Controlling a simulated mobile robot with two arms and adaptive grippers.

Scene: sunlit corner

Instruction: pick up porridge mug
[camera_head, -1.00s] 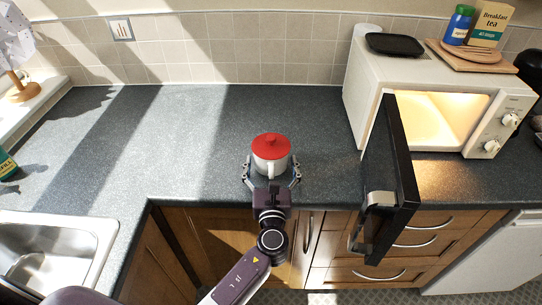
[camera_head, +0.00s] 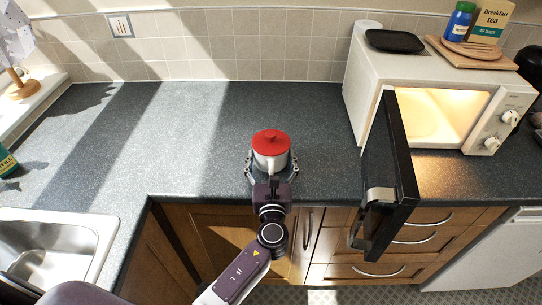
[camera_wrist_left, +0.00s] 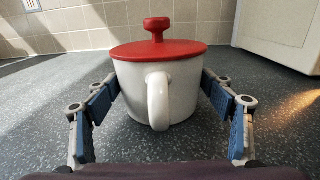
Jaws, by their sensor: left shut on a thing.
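The porridge mug (camera_head: 270,158) is white with a red lid and knob, and stands upright on the dark counter near its front edge. It also fills the middle of the left wrist view (camera_wrist_left: 160,95), with its handle facing the camera. My left gripper (camera_head: 271,170) comes in from the front. Its two fingers, also seen in the left wrist view (camera_wrist_left: 160,100), are shut on the sides of the mug. The fingertips are partly hidden behind the mug's sides. My right gripper is not in view.
A microwave (camera_head: 420,105) stands to the right, lit inside. Its black door (camera_head: 392,170) hangs open toward the front, a short way right of the mug. A sink (camera_head: 55,250) is at the lower left. The counter (camera_head: 170,150) left of the mug is clear.

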